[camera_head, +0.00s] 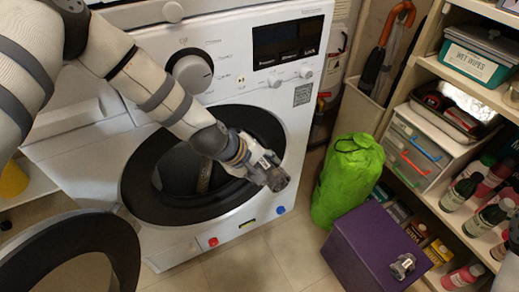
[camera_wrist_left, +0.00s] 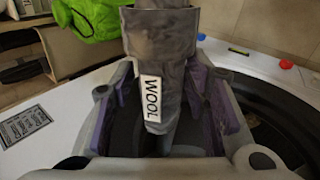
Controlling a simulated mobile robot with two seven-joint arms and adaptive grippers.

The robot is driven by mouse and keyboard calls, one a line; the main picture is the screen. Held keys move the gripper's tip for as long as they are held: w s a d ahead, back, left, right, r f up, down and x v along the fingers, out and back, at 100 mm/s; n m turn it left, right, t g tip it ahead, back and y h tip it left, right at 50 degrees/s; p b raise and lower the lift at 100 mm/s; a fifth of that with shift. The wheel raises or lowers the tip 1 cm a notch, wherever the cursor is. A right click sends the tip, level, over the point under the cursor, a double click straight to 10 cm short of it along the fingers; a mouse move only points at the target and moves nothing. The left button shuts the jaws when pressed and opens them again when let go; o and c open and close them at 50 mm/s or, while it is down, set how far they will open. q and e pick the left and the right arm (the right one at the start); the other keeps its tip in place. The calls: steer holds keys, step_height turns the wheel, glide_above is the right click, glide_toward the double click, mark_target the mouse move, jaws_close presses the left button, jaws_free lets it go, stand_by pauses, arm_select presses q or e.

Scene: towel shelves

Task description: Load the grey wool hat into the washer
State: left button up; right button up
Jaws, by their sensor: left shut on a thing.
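The grey wool hat (camera_wrist_left: 178,80), with a white "WOOL" label, is clamped between the fingers of my left gripper (camera_head: 262,168) in the left wrist view. In the head view the hat is a small dark grey bundle at the gripper's tip, hard to tell from the fingers. My left gripper is in front of the right rim of the washer's opening. The white washer (camera_head: 225,75) has a round dark opening (camera_head: 180,172). Its round door (camera_head: 115,240) stands open at lower left.
A green bag (camera_head: 348,175) stands on the floor right of the washer, behind a purple box (camera_head: 365,250) with a small grey thing on top. Shelves (camera_head: 455,75) with bottles and bins fill the right side. Tiled floor (camera_head: 255,265) is clear before the washer.

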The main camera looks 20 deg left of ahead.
arm_select(q)
step_height(320, 180, down, 16)
steer(key=n+t+y+b, duration=0.4)
steer(key=n+y+b, duration=0.15)
steer(key=n, duration=0.35)
steer(key=s+a+f+n+g+y+b, duration=0.1)
steer(key=s+a+f+n+y+b, duration=0.35)
steer(key=s+n+y, duration=0.4)
steer(key=w+a+b, duration=0.9)
steer(key=w+a, duration=1.1)
steer(key=a, duration=0.4)
steer(key=shift+w+a+b, duration=0.25)
steer(key=shift+w+b, duration=0.1)
arm_select(e)
steer(key=s+f+g, duration=0.1)
steer(key=s+f, duration=0.3)
steer(key=f, duration=0.5)
steer(key=s+f+g, duration=0.2)
steer(key=s+f, duration=0.2)
steer(key=f, duration=0.4)
steer(key=shift+s+f, duration=0.35)
arm_select(q)
steer(key=shift+m, duration=0.25)
arm_select(e)
steer(key=shift+a, duration=0.1)
